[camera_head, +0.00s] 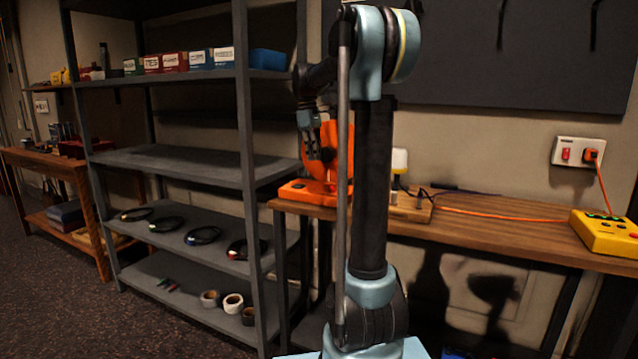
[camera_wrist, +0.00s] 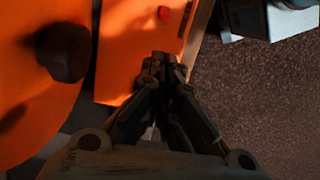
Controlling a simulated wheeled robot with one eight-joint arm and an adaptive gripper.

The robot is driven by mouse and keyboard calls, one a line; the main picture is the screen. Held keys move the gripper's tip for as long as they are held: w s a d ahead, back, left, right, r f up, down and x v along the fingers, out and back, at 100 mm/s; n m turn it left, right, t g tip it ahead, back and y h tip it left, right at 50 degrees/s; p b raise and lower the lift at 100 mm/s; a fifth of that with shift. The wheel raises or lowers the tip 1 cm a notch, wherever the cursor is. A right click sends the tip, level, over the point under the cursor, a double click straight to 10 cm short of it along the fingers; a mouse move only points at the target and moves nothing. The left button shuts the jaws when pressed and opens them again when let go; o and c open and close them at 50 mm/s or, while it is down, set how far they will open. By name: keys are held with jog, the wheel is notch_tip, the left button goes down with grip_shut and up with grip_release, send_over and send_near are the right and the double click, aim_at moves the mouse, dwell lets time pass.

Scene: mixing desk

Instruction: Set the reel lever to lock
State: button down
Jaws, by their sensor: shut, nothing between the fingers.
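The orange reel (camera_head: 327,135) stands on an orange base (camera_head: 306,194) at the left end of the wooden bench. In the wrist view its orange disc (camera_wrist: 30,110) fills the left side, with a dark round knob (camera_wrist: 64,52) on it. Beside it is an orange plate (camera_wrist: 130,45) with a small red piece (camera_wrist: 164,13). I cannot tell which part is the lever. My gripper (camera_wrist: 163,66) is shut and empty, its tips over the plate's lower right edge; I cannot tell whether they touch. In the head view my gripper (camera_head: 318,155) is beside the reel, partly covering it.
A grey shelf unit (camera_head: 190,165) with boxes, cables and tape rolls stands left. The bench (camera_head: 500,230) carries a white-topped item (camera_head: 399,162) and a yellow box (camera_head: 606,232). An orange cord (camera_head: 500,215) runs along the bench. Floor shows right in the wrist view.

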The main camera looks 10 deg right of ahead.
aim_at(323, 190)
jog(key=d+f, duration=0.1)
jog(key=f, duration=0.5)
jog(key=s+d+f, duration=0.1)
jog(key=f, duration=0.3)
jog(key=shift+d, duration=0.35)
